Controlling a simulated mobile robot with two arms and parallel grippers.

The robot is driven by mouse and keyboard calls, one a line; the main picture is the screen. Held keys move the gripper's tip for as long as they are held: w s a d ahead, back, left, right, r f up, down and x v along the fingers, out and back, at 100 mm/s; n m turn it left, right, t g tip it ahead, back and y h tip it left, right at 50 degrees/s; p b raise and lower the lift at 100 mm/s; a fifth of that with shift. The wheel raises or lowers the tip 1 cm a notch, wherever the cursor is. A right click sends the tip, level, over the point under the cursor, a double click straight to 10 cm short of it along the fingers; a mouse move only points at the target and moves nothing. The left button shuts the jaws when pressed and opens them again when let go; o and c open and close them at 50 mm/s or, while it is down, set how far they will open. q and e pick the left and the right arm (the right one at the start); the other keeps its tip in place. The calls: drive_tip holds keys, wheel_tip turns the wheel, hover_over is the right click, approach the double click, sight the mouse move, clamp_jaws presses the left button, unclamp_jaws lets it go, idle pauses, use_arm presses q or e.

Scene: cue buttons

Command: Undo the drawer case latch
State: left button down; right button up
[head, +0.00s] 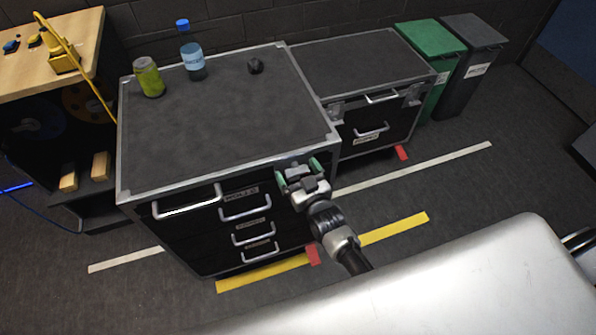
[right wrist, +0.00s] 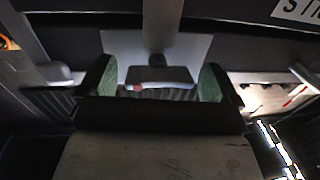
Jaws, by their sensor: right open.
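The drawer case (head: 225,125) is a black cabinet with metal edging and several drawers with grey handles. My right gripper (head: 299,173) is open at the upper right of its front, its green fingertips apart. In the right wrist view, the open green fingers (right wrist: 158,82) stand on either side of the latch (right wrist: 160,73), a dark bar on a pale metal plate. A small red spot shows at its lower edge. I cannot tell whether the fingers touch it. In the head view the gripper mostly hides the latch. My left gripper is not in view.
A green can (head: 149,77), a blue-capped bottle (head: 193,62) and a small dark object (head: 256,66) stand on the case. A lower black case (head: 350,65) is to the right, with green (head: 432,45) and dark (head: 474,38) bins beyond. A wooden workbench (head: 70,55) is at left.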

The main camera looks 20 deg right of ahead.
drive_tip(key=c, duration=0.9)
drive_tip(key=m+b, duration=0.1)
drive_tip(key=m, duration=0.4)
drive_tip(key=shift+f+t, duration=0.1)
drive_tip(key=shift+t, duration=0.2)
drive_tip(key=m+b, duration=0.2)
drive_tip(key=m, duration=0.2)
drive_tip(key=shift+m+h, duration=0.3)
drive_tip(key=shift+m, duration=0.1)
drive_tip(key=m+b, duration=0.1)
drive_tip(key=m, duration=0.3)
drive_tip(key=shift+f+m+t+h+b, duration=0.1)
drive_tip(key=shift+m+t+h+b, duration=0.2)
drive_tip(key=shift+m+t+b, duration=0.1)
drive_tip(key=shift+s+m+h+b, duration=0.1)
drive_tip(key=shift+m+h+b, duration=0.45)
drive_tip(key=shift+m, duration=1.65)
